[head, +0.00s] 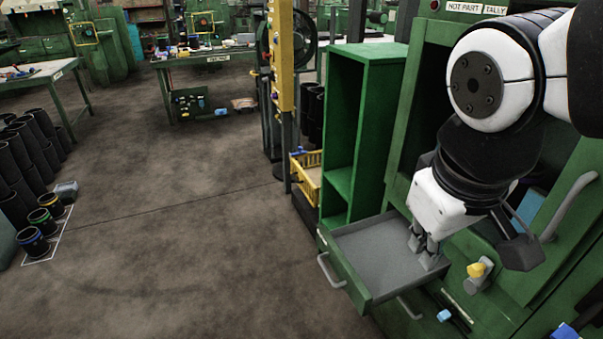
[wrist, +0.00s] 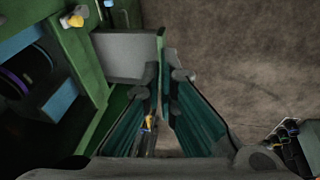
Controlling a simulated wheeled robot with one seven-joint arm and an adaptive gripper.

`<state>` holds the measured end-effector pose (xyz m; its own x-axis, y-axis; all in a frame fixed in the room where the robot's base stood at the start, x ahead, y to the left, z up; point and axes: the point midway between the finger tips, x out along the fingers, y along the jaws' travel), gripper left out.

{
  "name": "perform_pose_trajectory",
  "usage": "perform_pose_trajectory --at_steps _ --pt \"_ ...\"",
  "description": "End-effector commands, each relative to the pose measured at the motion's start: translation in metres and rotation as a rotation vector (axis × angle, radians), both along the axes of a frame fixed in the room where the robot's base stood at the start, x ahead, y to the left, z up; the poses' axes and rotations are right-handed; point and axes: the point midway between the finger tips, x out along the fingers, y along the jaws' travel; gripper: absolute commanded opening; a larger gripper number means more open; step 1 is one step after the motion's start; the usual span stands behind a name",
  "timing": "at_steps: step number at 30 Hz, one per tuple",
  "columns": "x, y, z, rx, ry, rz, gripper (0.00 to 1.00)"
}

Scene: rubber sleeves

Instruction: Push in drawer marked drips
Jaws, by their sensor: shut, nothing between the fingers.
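A drawer (head: 378,262) with a grey inside and green walls stands pulled out of the green cabinet in the head view. Its inside looks empty, and a grey handle (head: 329,271) is on its front. No drips marking is readable on it. My gripper (head: 424,250) points down over the drawer's right part in the head view; I cannot tell whether it touches it. In the wrist view the fingertips (wrist: 168,78) lie by the drawer's green front wall (wrist: 161,52), with the grey drawer floor (wrist: 125,55) to the left. The gripper is shut and empty.
A second handle (head: 409,308) shows below the drawer at right. A yellow knob (head: 476,269) and a long grey door handle (head: 569,206) stick out of the machine at right. A tall green open shelf (head: 362,130) stands behind the drawer.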

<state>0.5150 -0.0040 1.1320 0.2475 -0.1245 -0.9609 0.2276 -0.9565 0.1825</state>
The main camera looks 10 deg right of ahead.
Motion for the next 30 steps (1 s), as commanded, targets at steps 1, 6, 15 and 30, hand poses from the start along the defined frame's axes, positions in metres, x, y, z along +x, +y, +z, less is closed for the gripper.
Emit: perform_pose_trajectory --at_steps 1,6,15,30 --pt "0.019 0.003 -0.022 -0.051 0.054 0.066 0.00" --pt "0.062 0.011 -0.066 -0.218 0.201 0.284 0.00" --pt "0.139 0.045 -0.157 -0.490 0.433 0.689 0.00" --pt "0.221 0.135 -0.331 -0.849 0.700 1.299 0.00"
